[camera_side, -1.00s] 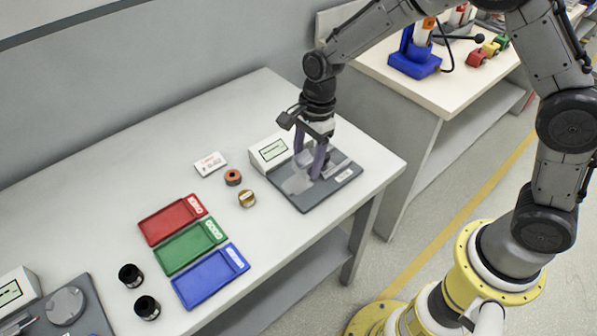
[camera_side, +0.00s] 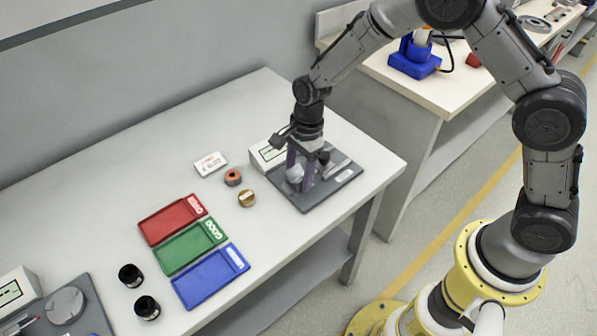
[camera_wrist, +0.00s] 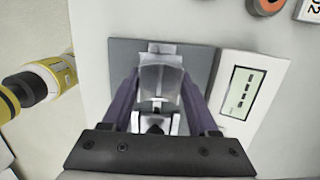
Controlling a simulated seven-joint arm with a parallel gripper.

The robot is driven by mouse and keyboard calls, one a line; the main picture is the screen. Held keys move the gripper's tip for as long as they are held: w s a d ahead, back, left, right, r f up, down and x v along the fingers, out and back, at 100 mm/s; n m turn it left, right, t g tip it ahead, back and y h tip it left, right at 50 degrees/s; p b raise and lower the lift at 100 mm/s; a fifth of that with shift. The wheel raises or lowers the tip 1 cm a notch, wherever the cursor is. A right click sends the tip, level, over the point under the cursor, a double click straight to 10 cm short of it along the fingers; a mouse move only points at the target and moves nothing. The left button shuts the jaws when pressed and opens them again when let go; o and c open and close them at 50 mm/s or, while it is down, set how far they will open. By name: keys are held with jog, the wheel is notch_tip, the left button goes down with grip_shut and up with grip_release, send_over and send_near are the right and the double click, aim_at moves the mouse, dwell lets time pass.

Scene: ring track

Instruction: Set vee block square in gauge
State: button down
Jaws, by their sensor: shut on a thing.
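The gauge is a dark grey plate (camera_side: 318,200) with a white display box (camera_side: 267,156) at its back left. It also shows in the wrist view as a plate (camera_wrist: 124,60) with the display box (camera_wrist: 247,95) on the right. My gripper (camera_side: 301,187) is over the left part of the plate, fingers pointing down. In the wrist view my gripper (camera_wrist: 160,92) is shut on the pale grey vee block (camera_wrist: 160,76), which lies between the two purple fingers. The fingers partly hide the block. I cannot tell whether it touches the plate or sits square.
A white labelled card (camera_side: 210,164), an orange-topped spool (camera_side: 233,177) and a brass-coloured cylinder (camera_side: 247,198) stand left of the gauge. Red (camera_side: 165,222), green (camera_side: 184,250) and blue (camera_side: 204,283) trays lie farther left, near two black pots. The table's back left is clear.

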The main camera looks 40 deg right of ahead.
jog(key=shift+c, duration=0.8)
grip_release()
jog(key=s+d+r+n+t, duration=0.1)
jog(key=s+d+r+n, duration=0.15)
jog(key=r, duration=0.75)
jog(key=s+d+r+n+t, duration=0.1)
jog(key=s+d+r+n, duration=0.15)
jog(key=r, duration=0.75)
jog(key=s+d+r+n+t, duration=0.1)
jog(key=s+d+n, duration=0.2)
jog(key=s, duration=0.4)
jog(key=s+d+r+n+t+h, duration=0.1)
jog(key=s+d+n, duration=0.2)
jog(key=s+n, duration=0.2)
jog(key=s+d+r+n+t, duration=0.1)
jog(key=s+d+r+n, duration=0.1)
jog(key=s+n, duration=0.3)
jog(key=s+d, duration=0.1)
jog(key=s, duration=0.3)
jog(key=shift+t+h, duration=0.3)
jog(key=shift+h, duration=0.1)
jog(key=shift+r, duration=0.1)
